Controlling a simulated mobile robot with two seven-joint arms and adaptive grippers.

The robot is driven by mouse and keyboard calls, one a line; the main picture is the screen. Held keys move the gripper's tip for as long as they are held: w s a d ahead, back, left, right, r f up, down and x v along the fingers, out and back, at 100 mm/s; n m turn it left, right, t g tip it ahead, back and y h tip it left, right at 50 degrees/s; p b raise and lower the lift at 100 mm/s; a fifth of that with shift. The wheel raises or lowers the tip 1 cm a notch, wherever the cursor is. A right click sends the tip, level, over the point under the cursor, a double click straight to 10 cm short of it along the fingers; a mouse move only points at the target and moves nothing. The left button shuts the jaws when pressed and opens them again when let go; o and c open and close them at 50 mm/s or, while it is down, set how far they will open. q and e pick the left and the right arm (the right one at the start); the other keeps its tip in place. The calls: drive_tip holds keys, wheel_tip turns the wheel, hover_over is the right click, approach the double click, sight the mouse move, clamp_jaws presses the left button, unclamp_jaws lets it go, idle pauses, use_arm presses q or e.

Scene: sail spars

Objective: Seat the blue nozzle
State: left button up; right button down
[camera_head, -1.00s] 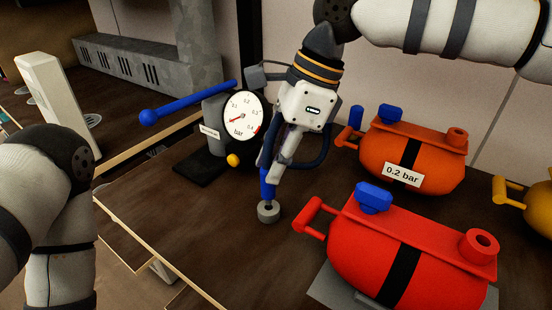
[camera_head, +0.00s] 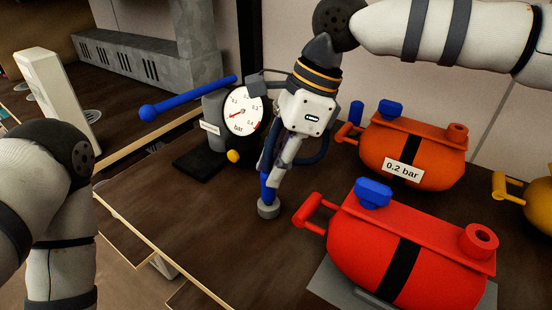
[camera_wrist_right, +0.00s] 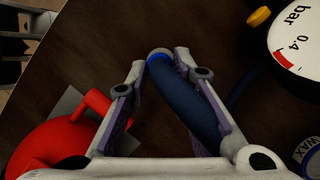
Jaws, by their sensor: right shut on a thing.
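The blue nozzle (camera_head: 266,186) is in my right gripper (camera_head: 271,170), pointing down with a slight tilt. Its lower end meets a small grey round piece (camera_head: 269,210) at table height; whether it is inside or only touching is unclear. In the right wrist view the gripper's fingers (camera_wrist_right: 165,88) flank a dark blue tube (camera_wrist_right: 185,100), which ends at a grey and blue ring (camera_wrist_right: 158,54). A dark blue hose (camera_head: 318,150) loops beside the gripper. My left arm shows at the left edge, but its gripper is out of view.
A pressure gauge (camera_head: 243,111) stands behind the gripper. A red vessel (camera_head: 370,250) with a blue knob (camera_head: 373,193) is to the right, an orange one (camera_head: 405,155) labelled 0.2 bar behind it. A blue ball-ended lever (camera_head: 190,98) sticks out left. The table front-left is bare.

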drive_tip(key=shift+f, duration=0.65)
drive_tip(key=shift+f, duration=0.1)
drive_tip(key=c, duration=1.3)
unclamp_jaws()
drive_tip(key=shift+c, duration=0.2)
drive_tip(key=v, duration=1.2)
